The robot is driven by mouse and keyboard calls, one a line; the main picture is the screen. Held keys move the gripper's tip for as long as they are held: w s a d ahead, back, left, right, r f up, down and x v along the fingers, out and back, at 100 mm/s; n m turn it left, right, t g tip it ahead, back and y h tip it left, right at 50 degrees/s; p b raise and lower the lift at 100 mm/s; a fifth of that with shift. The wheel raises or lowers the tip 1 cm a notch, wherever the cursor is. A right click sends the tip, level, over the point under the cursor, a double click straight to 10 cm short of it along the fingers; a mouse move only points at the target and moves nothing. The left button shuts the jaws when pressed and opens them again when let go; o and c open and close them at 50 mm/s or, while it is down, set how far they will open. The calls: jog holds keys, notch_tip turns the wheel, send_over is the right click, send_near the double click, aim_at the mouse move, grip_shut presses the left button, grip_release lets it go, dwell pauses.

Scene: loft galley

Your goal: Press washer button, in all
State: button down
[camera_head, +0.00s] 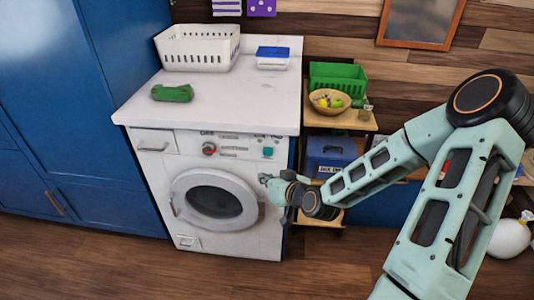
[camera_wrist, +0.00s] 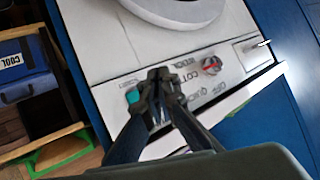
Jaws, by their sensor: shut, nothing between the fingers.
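The white washer (camera_head: 232,190) stands under a white countertop, its round door (camera_head: 214,200) closed. A teal button (camera_head: 268,152) sits at the right end of its upper panel, and a red-centred knob (camera_head: 209,148) sits left of it. My gripper (camera_head: 265,178) is shut and empty in front of the washer, just below the panel's right end. In the wrist view, my gripper (camera_wrist: 160,74) points at the panel with its tips beside the teal button (camera_wrist: 133,95), between it and the knob (camera_wrist: 211,65). I cannot tell the gap between tips and panel.
On the countertop (camera_head: 240,100) are a white basket (camera_head: 197,48), a green object (camera_head: 172,93) and a blue-lidded box (camera_head: 272,58). A wooden shelf right of the washer holds a green crate (camera_head: 337,78), a fruit bowl and a blue box (camera_head: 330,154). Blue cabinets stand left.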

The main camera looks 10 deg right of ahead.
send_near(264, 155)
jog(key=w+a+f, duration=0.2)
jog(key=a+f, duration=0.1)
jog(key=shift+w+d+f, duration=0.1)
jog(key=shift+w+d, duration=0.15)
jog(key=shift+w, duration=0.65)
dwell(1.0)
jog(key=shift+w+d+b, duration=0.15)
jog(key=shift+w+b, duration=0.2)
jog(key=shift+w, duration=0.05)
jog(key=shift+w+d, duration=0.15)
jog(key=shift+w, duration=0.35)
dwell(0.8)
jog(key=shift+s, duration=0.1)
jog(key=shift+s+a, duration=0.25)
jog(key=shift+s, duration=0.55)
